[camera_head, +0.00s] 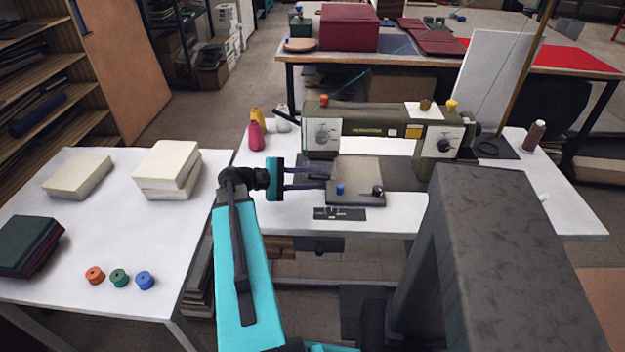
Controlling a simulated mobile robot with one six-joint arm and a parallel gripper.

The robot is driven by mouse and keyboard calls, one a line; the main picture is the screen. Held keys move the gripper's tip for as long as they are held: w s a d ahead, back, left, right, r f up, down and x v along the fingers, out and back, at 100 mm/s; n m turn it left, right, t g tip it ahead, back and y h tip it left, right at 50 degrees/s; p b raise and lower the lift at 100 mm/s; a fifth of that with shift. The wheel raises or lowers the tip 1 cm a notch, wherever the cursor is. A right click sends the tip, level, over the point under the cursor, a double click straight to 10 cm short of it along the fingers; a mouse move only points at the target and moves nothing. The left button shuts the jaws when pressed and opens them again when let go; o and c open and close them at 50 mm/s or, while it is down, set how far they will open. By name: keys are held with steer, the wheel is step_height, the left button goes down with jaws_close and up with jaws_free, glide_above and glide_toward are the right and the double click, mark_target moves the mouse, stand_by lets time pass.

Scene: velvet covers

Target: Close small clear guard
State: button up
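An olive sewing machine (375,124) stands on a white table, with a light panel and dial on its left head. I cannot make out the small clear guard; the area under the head is small and partly shadowed. A grey plate (355,198) with a blue knob (340,189) and a dark knob (378,191) lies in front of the machine. My gripper (324,179) points right, just below the machine's left head and near the plate's left end. Its two dark fingers are apart, with nothing visible between them. I cannot tell whether they touch anything.
Pink (256,136) and yellow thread cones stand left of the machine; a brown spool (535,135) stands at right. The left table (110,225) holds cream blocks, dark books and three coloured bobbins. A dark strip (340,213) lies at the machine table's front edge.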

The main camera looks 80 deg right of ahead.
jaws_close()
steer(key=shift+f, duration=0.1)
steer(key=shift+d+f+m+b, duration=0.1)
steer(key=shift+f+m+b, duration=0.2)
steer(key=shift+b, duration=0.55)
steer(key=b, duration=0.1)
steer(key=m+b, duration=0.1)
steer(key=shift+d+f+g+h+b, duration=0.2)
steer(key=shift+f+g+h+b, duration=0.1)
steer(key=shift+h+b, duration=0.1)
steer(key=shift+r, duration=0.1)
jaws_free()
